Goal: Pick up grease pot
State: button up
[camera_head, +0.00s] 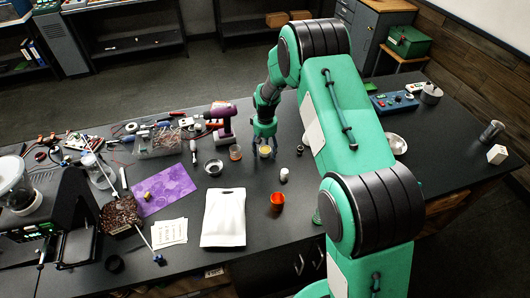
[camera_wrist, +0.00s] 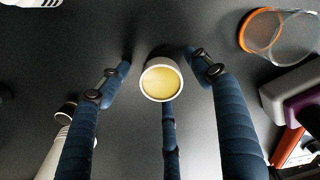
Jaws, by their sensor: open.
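The grease pot (camera_wrist: 162,80) is a small white cup filled with pale yellow grease. It stands upright on the dark table, and in the head view it shows (camera_head: 265,151) just below my gripper (camera_head: 264,143). In the wrist view my gripper (camera_wrist: 163,75) is open, with one finger on each side of the pot and a third at its near side. Gaps show between the two side fingers and the pot; whether the third touches it I cannot tell.
A clear cup with an orange rim (camera_wrist: 262,32) stands close by on the right in the wrist view.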

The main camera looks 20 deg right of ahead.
aim_at(265, 150)
dwell(0.5)
jog(key=c, duration=1.4)
jog(key=shift+o, duration=0.2)
notch_tip(265, 150, up, 10)
